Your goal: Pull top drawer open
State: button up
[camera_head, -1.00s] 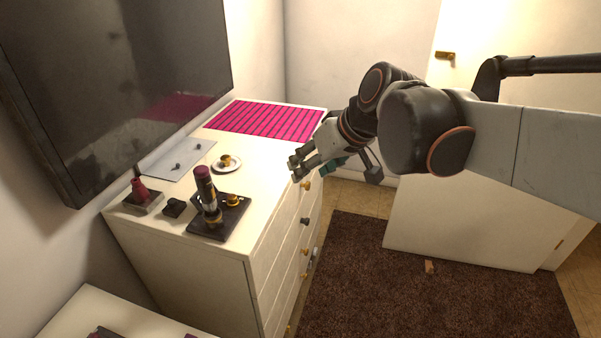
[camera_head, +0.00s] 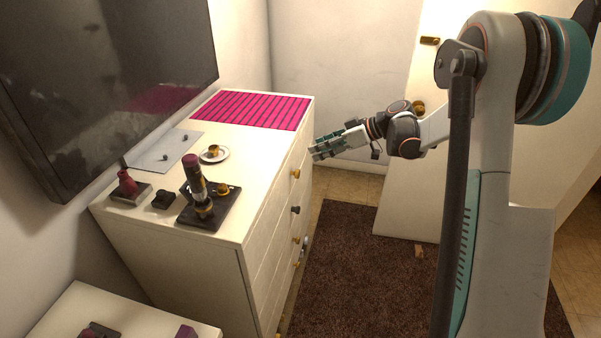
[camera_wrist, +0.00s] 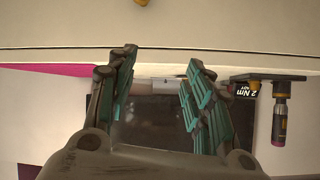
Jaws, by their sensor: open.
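The white dresser (camera_head: 170,258) stands left of centre in the head view. Its top drawer front (camera_head: 280,188) looks closed, with a gold knob (camera_head: 295,174) near the top edge. My gripper (camera_head: 315,151) is open and empty, its fingers pointing left towards the dresser's right edge, above and beyond that knob in the picture. In the wrist view my gripper (camera_wrist: 160,65) has its two fingers spread with nothing between them. A gold knob (camera_wrist: 140,2) is cut off at that view's top edge, apart from the fingers.
Lower drawers carry a dark knob (camera_head: 295,210) and gold knobs. A brown rug (camera_head: 345,265) covers open floor at right.

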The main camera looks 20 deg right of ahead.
aim_at(299, 173)
jog(key=d+f+n+y, duration=0.25)
jog(key=d+f, duration=0.35)
jog(key=f, duration=0.3)
jog(key=shift+t, duration=0.3)
jog(key=b+x, duration=0.1)
jog(key=x, duration=0.3)
jog(key=b+x, duration=0.2)
jog(key=x, duration=0.3)
jog(key=b+x, duration=0.1)
jog(key=x, duration=0.3)
jog(key=shift+w+f+b, duration=0.2)
jog(key=shift+w+b, duration=0.2)
jog(key=shift+w, duration=0.1)
grip_shut()
